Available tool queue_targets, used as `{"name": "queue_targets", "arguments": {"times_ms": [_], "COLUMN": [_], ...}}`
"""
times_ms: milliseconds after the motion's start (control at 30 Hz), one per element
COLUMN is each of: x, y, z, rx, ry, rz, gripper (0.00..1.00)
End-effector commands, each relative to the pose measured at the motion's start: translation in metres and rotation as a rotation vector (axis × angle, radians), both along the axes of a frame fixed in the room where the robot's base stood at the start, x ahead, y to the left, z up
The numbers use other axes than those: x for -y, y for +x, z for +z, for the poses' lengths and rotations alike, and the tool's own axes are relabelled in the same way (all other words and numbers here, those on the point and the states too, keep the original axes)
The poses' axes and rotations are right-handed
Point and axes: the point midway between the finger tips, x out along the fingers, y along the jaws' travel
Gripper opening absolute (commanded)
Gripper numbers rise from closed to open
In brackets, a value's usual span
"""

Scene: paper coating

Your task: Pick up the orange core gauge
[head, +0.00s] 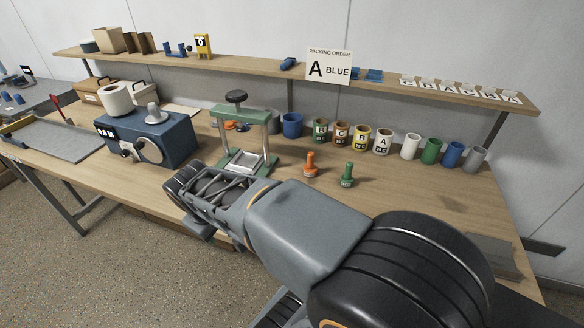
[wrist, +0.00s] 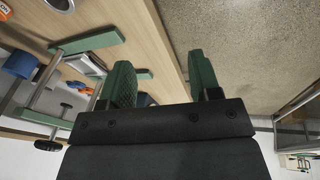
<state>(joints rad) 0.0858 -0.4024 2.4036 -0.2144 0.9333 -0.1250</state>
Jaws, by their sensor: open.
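The orange core gauge (head: 310,164) stands upright on the bench in the head view, a knobbed handle on a wider base. A similar green gauge (head: 347,175) stands just right of it. My gripper (head: 186,190) is near the bench's front edge, left of the orange gauge and apart from it. In the wrist view, my gripper (wrist: 161,82) has its green-padded fingers wide apart with nothing between them. An orange piece is cut off at that view's top left corner; I cannot tell whether it is the gauge.
A green-topped press frame (head: 243,118) stands behind my gripper, and a blue machine (head: 150,137) is to its left. Several labelled cups (head: 341,133) line the back of the bench. A shelf (head: 290,73) runs above.

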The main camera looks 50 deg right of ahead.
Motion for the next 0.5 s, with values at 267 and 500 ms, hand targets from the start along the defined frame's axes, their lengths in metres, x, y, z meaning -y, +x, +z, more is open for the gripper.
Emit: {"name": "queue_targets", "arguments": {"times_ms": [267,500], "x": [0.159,0.275], "y": [0.047,0.064], "z": [0.005,-0.011], "rx": [-0.487,-0.909], "ry": [-0.452,-0.654], "rz": [0.307,0.584], "gripper": [0.57,0.57]}}
